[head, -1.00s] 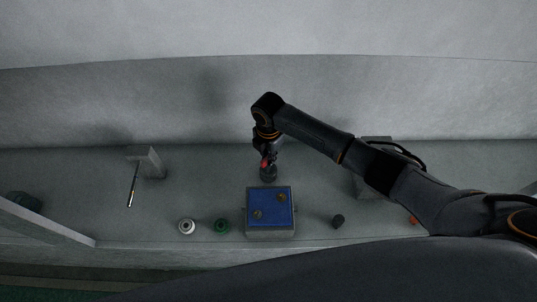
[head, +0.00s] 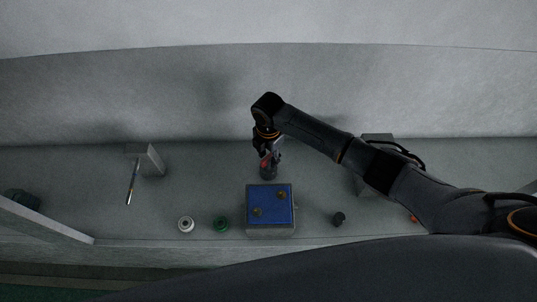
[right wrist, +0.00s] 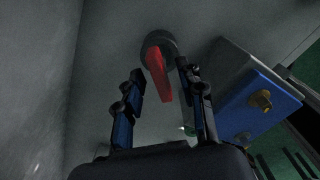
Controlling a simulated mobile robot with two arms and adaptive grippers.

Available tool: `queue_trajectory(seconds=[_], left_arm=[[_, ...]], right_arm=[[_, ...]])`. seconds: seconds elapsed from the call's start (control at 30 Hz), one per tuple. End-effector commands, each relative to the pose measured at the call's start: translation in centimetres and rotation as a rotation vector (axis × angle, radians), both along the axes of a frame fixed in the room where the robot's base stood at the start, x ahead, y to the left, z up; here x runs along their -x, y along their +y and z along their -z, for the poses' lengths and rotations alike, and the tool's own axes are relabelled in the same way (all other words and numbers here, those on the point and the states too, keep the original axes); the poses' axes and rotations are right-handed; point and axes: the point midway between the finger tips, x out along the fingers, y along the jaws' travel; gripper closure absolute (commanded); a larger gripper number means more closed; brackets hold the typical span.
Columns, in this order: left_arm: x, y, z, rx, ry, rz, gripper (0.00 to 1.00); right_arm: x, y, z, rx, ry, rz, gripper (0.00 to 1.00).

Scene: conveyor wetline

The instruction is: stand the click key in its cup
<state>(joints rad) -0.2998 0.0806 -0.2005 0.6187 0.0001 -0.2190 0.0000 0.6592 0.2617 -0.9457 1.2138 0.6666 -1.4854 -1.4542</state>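The click key, which I take to be the red bar (right wrist: 160,78), stands with one end in a dark round cup (right wrist: 151,42) in the right wrist view. It looks tilted there, partly from the camera angle. My right gripper (right wrist: 161,74) is open, with one finger on each side of the red bar and a visible gap at least on the left. In the head view my right gripper (head: 269,156) is just above the cup (head: 268,173), and only a little red shows. My left gripper is not in view.
A blue-topped grey box (head: 270,231) with brass fittings stands close in front of the cup. A white ring (head: 186,225), a green ring (head: 221,224) and a dark small cylinder (head: 338,219) lie near the front edge. A thin rod (head: 132,182) leans by a grey block (head: 152,160).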

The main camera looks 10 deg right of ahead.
Motion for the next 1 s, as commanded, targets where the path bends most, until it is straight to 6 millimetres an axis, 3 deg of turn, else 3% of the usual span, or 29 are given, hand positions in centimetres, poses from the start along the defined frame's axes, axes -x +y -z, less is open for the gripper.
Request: queue_trajectory(seconds=[0.17, 0.6, 0.8, 1.0], left_arm=[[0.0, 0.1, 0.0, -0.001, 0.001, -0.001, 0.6], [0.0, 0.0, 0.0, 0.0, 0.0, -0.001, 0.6], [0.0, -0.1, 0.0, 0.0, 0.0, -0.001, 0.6], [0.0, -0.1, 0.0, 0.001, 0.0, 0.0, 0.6]], right_arm=[[-0.1, 0.0, -1.5, -0.002, -0.003, 0.0, 0.61], [-0.1, 0.0, -10.1, -0.001, -0.003, -0.001, 0.61], [0.0, 0.0, -11.8, -0.001, -0.001, 0.0, 0.61], [0.0, 0.0, -12.0, -0.001, -0.001, 0.001, 0.61]])
